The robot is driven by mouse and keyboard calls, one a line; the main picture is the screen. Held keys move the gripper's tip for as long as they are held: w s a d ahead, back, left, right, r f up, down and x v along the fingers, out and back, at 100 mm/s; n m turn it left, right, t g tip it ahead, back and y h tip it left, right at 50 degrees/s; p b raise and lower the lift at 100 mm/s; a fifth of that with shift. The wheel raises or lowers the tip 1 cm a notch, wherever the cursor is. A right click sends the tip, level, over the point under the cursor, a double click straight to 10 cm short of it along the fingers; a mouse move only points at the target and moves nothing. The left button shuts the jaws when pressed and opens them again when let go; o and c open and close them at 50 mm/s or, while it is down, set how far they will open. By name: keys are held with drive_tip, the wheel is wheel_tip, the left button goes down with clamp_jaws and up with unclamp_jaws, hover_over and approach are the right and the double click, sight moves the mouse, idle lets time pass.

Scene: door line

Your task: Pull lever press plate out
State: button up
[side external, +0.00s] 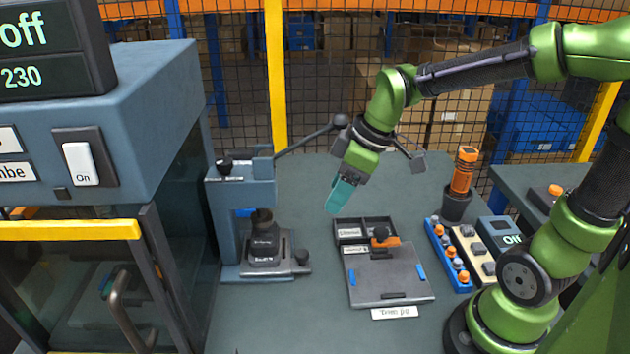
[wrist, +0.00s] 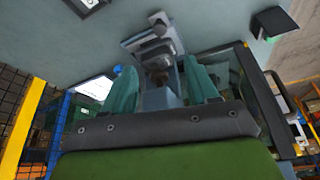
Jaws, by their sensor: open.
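The lever press (side external: 215,220) stands left of centre on the bench, a blue-grey frame with a long lever (side external: 305,137) slanting up to the right. Its flat grey press plate (side external: 283,267) lies at the base, with a dark knob (side external: 302,257) at its right end. A dark block (side external: 264,248) sits on the plate under the ram. My gripper (side external: 340,195), with teal fingers, is open and empty in the air, right of the press and higher than the plate. In the wrist view, the press (wrist: 165,62) shows between and beyond my open fingers (wrist: 160,75).
A grey jig board (side external: 385,275) with an orange clamp and a dark two-part tray (side external: 364,231) lie right of the press. A blue rack (side external: 448,255) is farther right. A glazed cabinet (side external: 150,130) stands close at left. Bench between press and jig is clear.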

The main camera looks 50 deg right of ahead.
sight(302, 253)
drive_tip(key=x, duration=1.6)
drive_tip(key=shift+w+a+f, duration=0.1)
drive_tip(key=shift+w+f, duration=0.05)
drive_tip(key=shift+f, duration=0.2)
drive_tip(key=shift+c, duration=0.3)
clamp_jaws()
